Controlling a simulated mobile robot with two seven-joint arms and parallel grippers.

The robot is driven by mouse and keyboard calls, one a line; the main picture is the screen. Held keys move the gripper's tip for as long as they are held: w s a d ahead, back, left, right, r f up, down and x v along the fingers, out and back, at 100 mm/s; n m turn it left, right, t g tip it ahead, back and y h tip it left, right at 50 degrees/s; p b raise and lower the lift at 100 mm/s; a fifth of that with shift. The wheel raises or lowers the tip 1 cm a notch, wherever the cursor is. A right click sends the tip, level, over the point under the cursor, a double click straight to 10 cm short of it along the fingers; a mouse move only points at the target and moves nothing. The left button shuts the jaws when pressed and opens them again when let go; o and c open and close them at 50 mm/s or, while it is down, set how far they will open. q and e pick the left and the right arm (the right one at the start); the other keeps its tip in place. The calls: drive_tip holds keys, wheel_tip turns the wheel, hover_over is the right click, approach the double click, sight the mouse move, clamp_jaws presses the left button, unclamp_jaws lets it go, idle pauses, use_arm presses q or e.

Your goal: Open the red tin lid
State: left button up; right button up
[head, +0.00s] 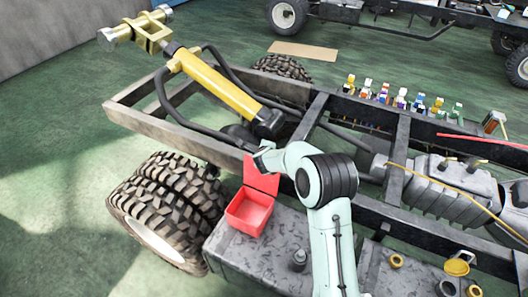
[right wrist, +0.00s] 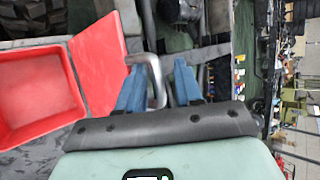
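The red tin (head: 249,213) sits on the grey speckled box of the truck frame, and its inside shows. Its red lid (head: 262,177) stands raised along the tin's far edge. In the right wrist view the open tin (right wrist: 35,95) is at the left, with the lid (right wrist: 97,62) beside it. A grey bent handle (right wrist: 153,75) at the lid's edge passes around my right gripper's left finger. My right gripper (right wrist: 157,75) has its blue fingers apart. In the head view its fingertips are mostly hidden beside the lid. My left gripper is not in view.
A yellow cylinder (head: 220,88) and black hoses lie beyond the tin. Double tyres (head: 165,208) stand to its left. A dark bottle-like part (head: 299,260) stands on the box to the right. Small coloured bottles (head: 402,98) line the far rail.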

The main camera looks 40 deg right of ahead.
drive_tip(key=shift+a, duration=0.1)
drive_tip(key=v, duration=1.3)
drive_tip(key=shift+s+p, duration=0.2)
drive_tip(key=shift+p, duration=0.2)
